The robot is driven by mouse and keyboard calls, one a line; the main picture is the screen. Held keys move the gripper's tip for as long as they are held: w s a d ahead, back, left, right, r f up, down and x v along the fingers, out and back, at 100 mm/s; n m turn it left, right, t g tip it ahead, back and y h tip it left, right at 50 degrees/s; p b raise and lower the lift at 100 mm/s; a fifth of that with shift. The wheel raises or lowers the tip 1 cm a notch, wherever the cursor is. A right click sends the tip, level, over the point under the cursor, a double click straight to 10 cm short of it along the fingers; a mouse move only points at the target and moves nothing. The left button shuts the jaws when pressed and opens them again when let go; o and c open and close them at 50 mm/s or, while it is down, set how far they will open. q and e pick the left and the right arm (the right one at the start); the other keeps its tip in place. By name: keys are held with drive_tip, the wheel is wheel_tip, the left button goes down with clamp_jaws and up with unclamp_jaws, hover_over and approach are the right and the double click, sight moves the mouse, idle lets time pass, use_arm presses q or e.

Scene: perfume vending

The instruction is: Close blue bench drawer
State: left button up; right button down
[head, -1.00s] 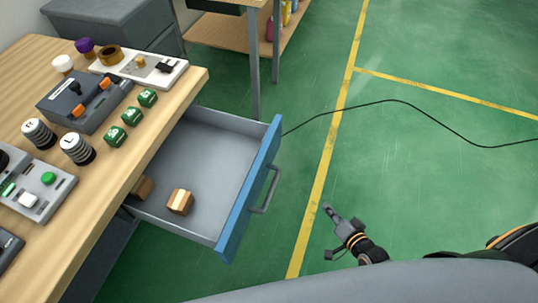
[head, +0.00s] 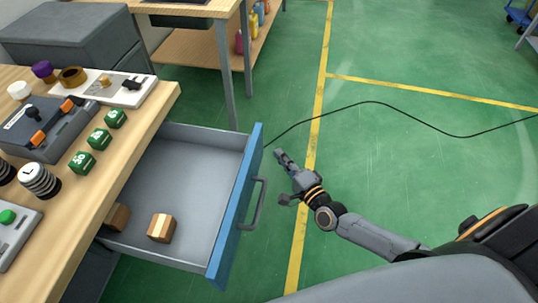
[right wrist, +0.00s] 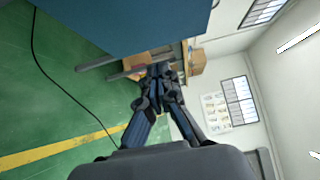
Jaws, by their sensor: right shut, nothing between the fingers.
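The blue-fronted bench drawer (head: 238,205) stands pulled out from the wooden workbench (head: 135,135). Its grey handle (head: 258,205) is on the outer face. Inside the grey tray lie two small wooden blocks (head: 161,228), one of them near the bench edge. My right gripper (head: 279,153) is shut and empty, to the right of the drawer front near its far end, apart from the handle in the head view. In the right wrist view the shut right gripper (right wrist: 160,70) points ahead, with a large blue panel (right wrist: 130,20) above it. My left gripper is not in view.
Dice-like green blocks (head: 99,138), striped cylinders (head: 39,182) and grey devices (head: 45,127) sit on the bench top. A grey cabinet (head: 70,45) and a second table (head: 215,35) stand behind. A black cable (head: 370,102) lies on the open green floor.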

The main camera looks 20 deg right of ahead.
sight(261, 146)
drive_tip(key=w+a, duration=0.1)
drive_tip(key=a, duration=0.2)
drive_tip(key=shift+w, duration=0.35)
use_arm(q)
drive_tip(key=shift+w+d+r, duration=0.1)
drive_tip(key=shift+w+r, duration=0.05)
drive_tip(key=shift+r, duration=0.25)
use_arm(e)
drive_tip(key=shift+w+a, duration=0.1)
drive_tip(key=shift+a, duration=0.05)
